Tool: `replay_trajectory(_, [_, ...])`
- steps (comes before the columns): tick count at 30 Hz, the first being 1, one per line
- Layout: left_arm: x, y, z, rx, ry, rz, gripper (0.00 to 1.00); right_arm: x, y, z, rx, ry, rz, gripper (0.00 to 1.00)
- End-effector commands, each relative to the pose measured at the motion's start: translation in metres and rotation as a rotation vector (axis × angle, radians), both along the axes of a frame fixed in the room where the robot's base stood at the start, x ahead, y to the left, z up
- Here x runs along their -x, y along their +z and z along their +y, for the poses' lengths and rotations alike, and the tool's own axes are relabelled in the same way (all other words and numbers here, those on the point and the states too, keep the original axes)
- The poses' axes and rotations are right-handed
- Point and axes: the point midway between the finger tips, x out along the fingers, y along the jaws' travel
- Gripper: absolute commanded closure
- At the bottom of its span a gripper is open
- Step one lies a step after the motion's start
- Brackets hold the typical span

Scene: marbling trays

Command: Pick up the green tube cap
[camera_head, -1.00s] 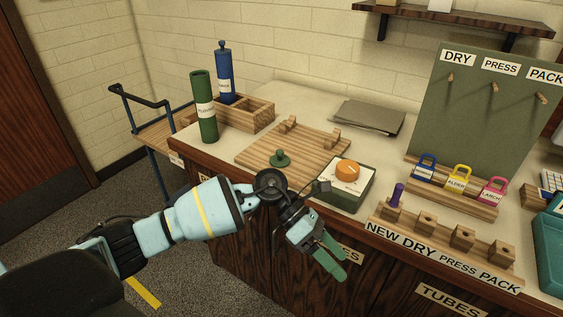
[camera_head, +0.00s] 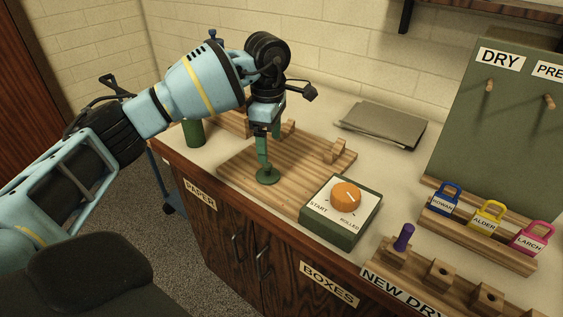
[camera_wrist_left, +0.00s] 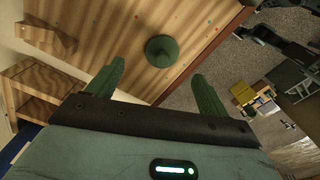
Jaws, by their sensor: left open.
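The green tube cap (camera_head: 267,177) is a round disc with a small knob, resting on the slatted wooden board (camera_head: 235,172). My left gripper (camera_head: 264,160) points down just above the cap in the head view, and one finger overlaps the cap's top. In the left wrist view the cap (camera_wrist_left: 161,51) shows between and slightly beyond the two green fingertips (camera_wrist_left: 158,68). The fingers are spread apart with nothing between them, and I see no contact with the cap. My right gripper is not in view.
A green box with an orange dial (camera_head: 345,195) stands right of the board. A grey folder (camera_head: 383,124) lies behind. Padlocks (camera_head: 487,215) and a purple-pegged rack (camera_head: 404,237) stand at right.

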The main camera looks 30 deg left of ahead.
Motion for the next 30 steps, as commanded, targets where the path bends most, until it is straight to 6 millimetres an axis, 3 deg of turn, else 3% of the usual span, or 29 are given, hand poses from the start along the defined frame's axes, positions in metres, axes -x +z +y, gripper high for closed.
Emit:
replay_trajectory(7, [0.0,-0.001,0.001,-0.003,0.001,0.001,0.21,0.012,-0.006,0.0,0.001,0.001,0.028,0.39])
replay_trajectory(11, [0.001,-0.011,0.001,-0.003,0.001,0.003,0.21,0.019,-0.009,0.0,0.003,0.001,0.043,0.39])
replay_trajectory(15, [0.001,-0.024,0.001,-0.003,0.001,0.002,0.21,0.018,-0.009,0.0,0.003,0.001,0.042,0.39])
replay_trajectory(20, [0.001,-0.027,0.001,-0.002,0.001,0.001,0.21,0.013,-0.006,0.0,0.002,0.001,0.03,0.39])
replay_trajectory(30, [0.007,-0.069,0.003,-0.001,0.001,0.003,0.21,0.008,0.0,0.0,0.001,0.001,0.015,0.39])
